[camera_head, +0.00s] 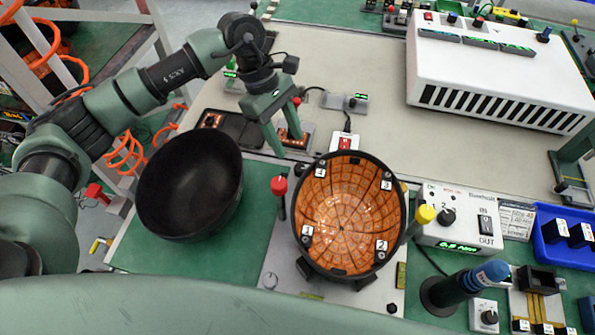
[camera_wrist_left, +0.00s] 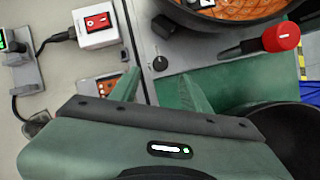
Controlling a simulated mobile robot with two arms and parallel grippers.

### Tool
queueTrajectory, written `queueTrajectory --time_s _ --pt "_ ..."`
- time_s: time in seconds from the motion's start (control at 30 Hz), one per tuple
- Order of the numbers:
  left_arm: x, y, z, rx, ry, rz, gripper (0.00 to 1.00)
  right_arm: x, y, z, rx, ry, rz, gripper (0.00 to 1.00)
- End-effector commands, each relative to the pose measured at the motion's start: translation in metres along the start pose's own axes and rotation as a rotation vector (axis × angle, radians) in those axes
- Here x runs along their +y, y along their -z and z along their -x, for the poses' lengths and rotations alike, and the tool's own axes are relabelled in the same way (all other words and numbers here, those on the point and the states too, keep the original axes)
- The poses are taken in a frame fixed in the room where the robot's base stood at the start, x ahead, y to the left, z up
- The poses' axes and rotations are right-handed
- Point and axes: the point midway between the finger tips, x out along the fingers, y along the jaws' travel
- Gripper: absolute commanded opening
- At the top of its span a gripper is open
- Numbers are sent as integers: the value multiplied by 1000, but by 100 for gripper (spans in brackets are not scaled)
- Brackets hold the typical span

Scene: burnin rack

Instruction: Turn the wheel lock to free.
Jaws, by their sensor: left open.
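An orange-lined round wheel or bowl (camera_head: 345,215) with a black rim and numbered tags sits on a light plate. A red-knobbed lever (camera_head: 279,186) stands at its left side and also shows in the wrist view (camera_wrist_left: 283,37). A small black knob (camera_wrist_left: 160,63) sits on the plate near the rim. Another small knob (camera_head: 270,282) is at the plate's lower left. No label shows which of these is the wheel lock. My left gripper (camera_head: 288,148) is open and empty, above the plate's upper left edge. In the wrist view its fingers (camera_wrist_left: 163,82) point towards the small knob. My right gripper is not in view.
A black bowl (camera_head: 190,185) stands left of the lever. A red switch box (camera_head: 344,143) with a cable lies above the orange wheel. A yellow-knobbed lever (camera_head: 424,216) and a control box (camera_head: 460,222) stand on its right. The beige bench middle is clear.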

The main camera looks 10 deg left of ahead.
Motion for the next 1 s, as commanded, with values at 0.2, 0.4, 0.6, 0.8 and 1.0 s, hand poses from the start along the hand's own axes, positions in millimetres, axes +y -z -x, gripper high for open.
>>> queueTrajectory --time_s 0.2,0.4,0.6,0.8,1.0 --pt "-1 -1 -26 -2 5 0 47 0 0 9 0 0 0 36" --pt "-1 -1 -57 -2 4 1 47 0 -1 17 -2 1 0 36" --pt "0 0 -74 -1 1 0 47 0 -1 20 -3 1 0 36" --pt "0 0 -77 0 1 0 47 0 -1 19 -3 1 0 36" --pt "0 0 -77 0 1 0 14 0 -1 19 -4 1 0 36"
